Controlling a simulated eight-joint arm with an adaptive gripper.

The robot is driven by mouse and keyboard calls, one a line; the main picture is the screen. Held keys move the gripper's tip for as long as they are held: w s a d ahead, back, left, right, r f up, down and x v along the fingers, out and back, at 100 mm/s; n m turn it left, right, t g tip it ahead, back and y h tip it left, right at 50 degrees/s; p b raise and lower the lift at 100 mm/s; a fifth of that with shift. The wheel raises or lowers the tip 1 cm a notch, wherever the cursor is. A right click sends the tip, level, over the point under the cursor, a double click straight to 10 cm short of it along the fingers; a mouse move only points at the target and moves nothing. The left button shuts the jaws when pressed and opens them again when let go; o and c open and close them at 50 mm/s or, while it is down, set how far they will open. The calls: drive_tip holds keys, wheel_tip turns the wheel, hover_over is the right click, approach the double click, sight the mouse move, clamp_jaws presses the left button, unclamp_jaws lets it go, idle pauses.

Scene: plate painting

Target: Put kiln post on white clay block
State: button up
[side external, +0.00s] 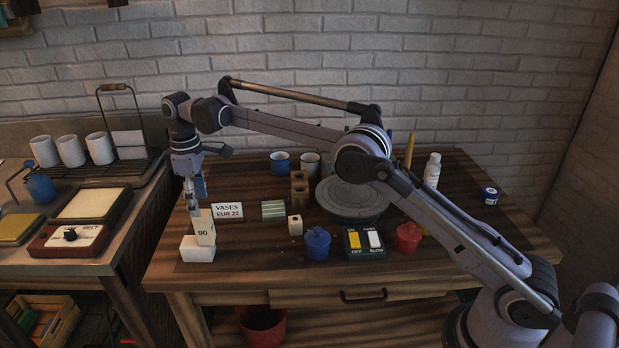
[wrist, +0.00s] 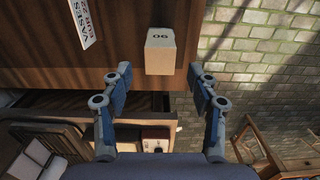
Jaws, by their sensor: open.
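The kiln post (side external: 204,226) is a pale beige upright block marked "90". In the side view it appears to stand on top of the white clay block (side external: 190,252), over its right part, at the left front of the table. My gripper (side external: 192,207) points down just above and beside the post's upper end. In the wrist view my gripper (wrist: 160,74) has its blue fingers spread apart with nothing between them. A pale block marked "90" (wrist: 158,50) lies ahead of the fingertips there; contact with the post cannot be told.
A "VASES EUR 22" sign (side external: 228,212) stands just right of the post. A striped green block (side external: 273,210), a small pale cube (side external: 295,225), a blue pot (side external: 317,243) and a grey turntable (side external: 350,197) are farther right. The table's left edge is close.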

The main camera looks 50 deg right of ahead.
wheel_tip(320, 180, up, 2)
drive_tip(key=shift+r, duration=0.15)
drive_tip(key=shift+s+d+r, duration=0.1)
drive_tip(key=shift+d+r, duration=0.05)
drive_tip(key=shift+r, duration=0.35)
drive_tip(key=s+d+r+m+t, duration=0.2)
drive_tip(key=s+d+r, duration=0.25)
drive_tip(key=s, duration=0.35)
drive_tip(key=s+d+r+m+t, duration=0.2)
drive_tip(key=s+d+r+m, duration=0.15)
drive_tip(key=s+r, duration=0.3)
drive_tip(key=s+d+f+m+t, duration=0.1)
drive_tip(key=s+f, duration=0.4)
drive_tip(key=s, duration=0.5)
drive_tip(key=s+d+f+m+t, duration=0.2)
drive_tip(key=s+d+f, duration=0.2)
drive_tip(key=s, duration=0.5)
drive_tip(key=shift+s+d+f, duration=0.25)
drive_tip(key=shift+s+f, duration=0.15)
drive_tip(key=shift+f, duration=0.35)
drive_tip(key=shift+m, duration=0.25)
